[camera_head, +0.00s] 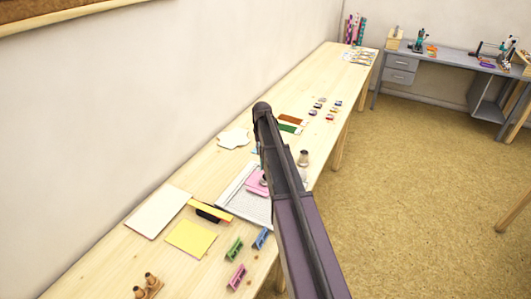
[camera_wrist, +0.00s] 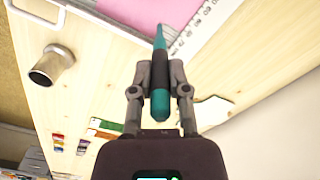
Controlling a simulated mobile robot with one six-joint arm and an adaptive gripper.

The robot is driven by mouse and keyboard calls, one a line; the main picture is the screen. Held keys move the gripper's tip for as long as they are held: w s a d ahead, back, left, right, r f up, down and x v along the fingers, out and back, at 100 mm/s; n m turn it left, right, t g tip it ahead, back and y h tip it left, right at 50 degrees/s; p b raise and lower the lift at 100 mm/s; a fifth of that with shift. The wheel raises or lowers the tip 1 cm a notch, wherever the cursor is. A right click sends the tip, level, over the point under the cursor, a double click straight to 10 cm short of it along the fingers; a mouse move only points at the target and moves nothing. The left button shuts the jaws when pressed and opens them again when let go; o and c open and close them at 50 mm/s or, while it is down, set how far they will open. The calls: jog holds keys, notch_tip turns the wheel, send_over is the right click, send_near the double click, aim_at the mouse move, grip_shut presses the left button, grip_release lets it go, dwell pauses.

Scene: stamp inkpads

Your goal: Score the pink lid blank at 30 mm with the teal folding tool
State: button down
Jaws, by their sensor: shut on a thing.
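My gripper (camera_wrist: 160,85) is shut on the teal folding tool (camera_wrist: 160,104) in the wrist view. The tool's narrow tip points up the picture, toward the edge of the pink lid blank (camera_wrist: 138,10). I cannot tell whether the tip touches it. The blank lies on a white scoring board (camera_wrist: 208,22) with a numbered scale along its edge. In the head view, the pink blank (camera_head: 256,184) shows on the board (camera_head: 246,207), left of my arm. My arm hides the gripper and most of the tool there.
A metal cup (camera_wrist: 48,68) stands beside the board in the wrist view. In the head view, green (camera_head: 234,249), blue (camera_head: 260,238) and pink (camera_head: 236,277) holders stand near the front edge. A yellow sheet (camera_head: 191,238) and a white sheet (camera_head: 158,211) lie left of the board.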

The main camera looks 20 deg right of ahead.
jog(key=s+d, duration=0.5)
jog(key=s, duration=0.1)
jog(key=shift+s, duration=0.35)
jog(key=shift+d, duration=0.1)
jog(key=shift+f+b, duration=0.7)
jog(key=shift+f, duration=0.05)
dwell(2.3)
jog(key=shift+w, duration=0.2)
jog(key=shift+w+a, duration=0.6)
jog(key=shift+w+a, duration=0.1)
jog(key=shift+w, duration=0.1)
dwell(0.6)
jog(key=shift+w+a+r, duration=0.1)
jog(key=shift+w+a, duration=0.4)
jog(key=shift+w, duration=0.1)
jog(key=shift+w+a, duration=0.1)
jog(key=shift+w, duration=0.05)
dwell(0.3)
jog(key=shift+w+a, duration=0.5)
jog(key=shift+w, duration=0.1)
